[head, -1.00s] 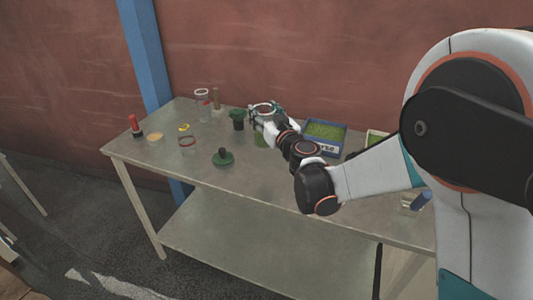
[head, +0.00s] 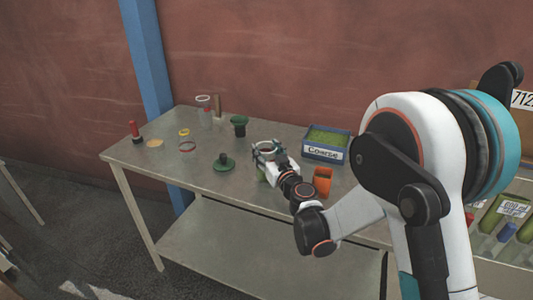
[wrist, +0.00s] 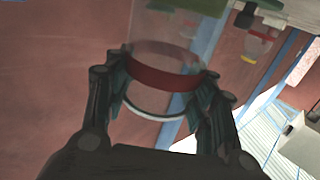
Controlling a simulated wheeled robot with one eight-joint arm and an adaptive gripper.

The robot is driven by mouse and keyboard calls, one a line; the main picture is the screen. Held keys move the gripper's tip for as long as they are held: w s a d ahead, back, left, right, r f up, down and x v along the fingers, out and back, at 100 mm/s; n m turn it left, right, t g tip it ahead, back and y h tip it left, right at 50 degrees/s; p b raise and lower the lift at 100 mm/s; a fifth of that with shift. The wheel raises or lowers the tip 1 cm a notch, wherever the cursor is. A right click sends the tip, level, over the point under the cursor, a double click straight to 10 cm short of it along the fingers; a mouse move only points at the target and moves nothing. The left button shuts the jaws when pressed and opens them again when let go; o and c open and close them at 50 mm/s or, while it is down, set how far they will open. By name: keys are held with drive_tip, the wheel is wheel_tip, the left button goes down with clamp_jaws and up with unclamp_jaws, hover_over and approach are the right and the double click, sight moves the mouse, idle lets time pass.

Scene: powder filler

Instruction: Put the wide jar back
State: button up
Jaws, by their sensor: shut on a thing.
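The wide jar (head: 265,147) is clear with a pale rim, and green shows at its lower part in the head view. My gripper (head: 268,153) is shut around the jar's sides, over the middle of the table (head: 225,192). In the wrist view the gripper (wrist: 160,92) has one finger on each side of the clear jar (wrist: 150,104), at a dark red band. The jar's pale rim lies low in that picture, and some green shows at the top edge. I cannot tell whether the jar touches the table.
A green knobbed disc (head: 223,163) lies left of the jar, with a dark green funnel (head: 239,124) behind. A blue box labelled Coarse (head: 326,145) and an orange cup (head: 322,182) stand right. Smaller jars, including a yellow-ringed one (head: 184,135), stand left. The front-left tabletop is clear.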

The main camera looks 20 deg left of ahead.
drive_tip(key=o, duration=1.1)
drive_tip(key=shift+f, duration=0.2)
drive_tip(key=o, duration=0.4)
drive_tip(key=shift+r, duration=0.1)
drive_tip(key=shift+o, duration=0.2)
drive_tip(key=shift+r, duration=0.15)
drive_tip(key=shift+s+d, duration=0.2)
drive_tip(key=p+v, duration=0.1)
drive_tip(key=v, duration=1)
drive_tip(key=shift+s, duration=0.25)
drive_tip(key=shift+d, duration=0.1)
